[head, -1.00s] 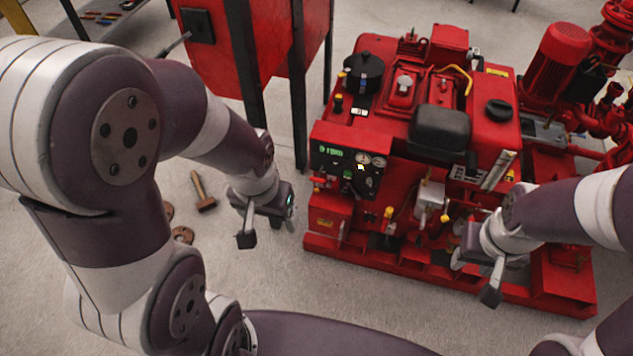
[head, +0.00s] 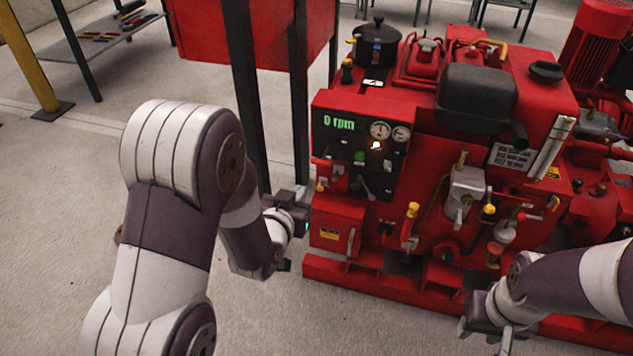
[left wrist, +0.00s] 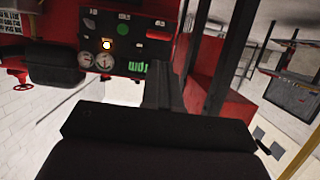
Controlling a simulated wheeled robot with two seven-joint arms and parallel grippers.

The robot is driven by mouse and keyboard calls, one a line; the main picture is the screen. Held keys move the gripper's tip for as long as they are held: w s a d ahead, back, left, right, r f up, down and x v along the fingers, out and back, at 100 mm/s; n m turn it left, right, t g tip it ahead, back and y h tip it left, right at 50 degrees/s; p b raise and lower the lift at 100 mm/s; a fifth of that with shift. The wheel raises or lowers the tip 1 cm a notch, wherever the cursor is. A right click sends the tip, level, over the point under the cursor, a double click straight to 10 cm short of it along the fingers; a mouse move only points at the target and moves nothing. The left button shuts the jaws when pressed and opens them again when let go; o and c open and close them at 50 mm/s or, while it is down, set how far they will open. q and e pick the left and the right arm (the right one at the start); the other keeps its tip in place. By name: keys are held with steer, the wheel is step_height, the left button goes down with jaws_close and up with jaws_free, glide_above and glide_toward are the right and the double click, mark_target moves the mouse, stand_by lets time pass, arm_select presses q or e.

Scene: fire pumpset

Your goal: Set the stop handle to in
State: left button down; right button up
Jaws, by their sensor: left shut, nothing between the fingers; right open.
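The red pumpset's black control panel (head: 358,150) faces me and reads 0 rpm, with one amber lamp lit. A small yellow knob (head: 322,185) sits at its lower left edge, and a dark lever (head: 366,187) is on its lower part. I cannot tell for sure which part is the stop handle, nor its setting. My left gripper (head: 301,196) is shut and empty just left of the panel's lower left side. In the left wrist view its fingers (left wrist: 163,87) point towards the panel (left wrist: 120,47), which appears upside down. My right gripper (head: 485,335) is open and empty, low in front of the pumpset.
A red cabinet on dark legs (head: 245,110) stands left of the pumpset, close behind my left gripper. The floor at front left is clear.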

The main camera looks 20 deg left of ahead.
arm_select(q)
step_height(320, 180, up, 2)
steer(key=t, duration=0.1)
steer(key=b, duration=0.3)
glide_toward(314, 162)
steer(key=w+d+r, duration=0.2)
steer(key=w, duration=0.3)
steer(key=w+f, duration=0.1)
steer(key=f+b, duration=0.1)
steer(key=shift+w+a+f, duration=0.1)
steer(key=shift+w+f, duration=0.15)
steer(key=shift+w, duration=0.1)
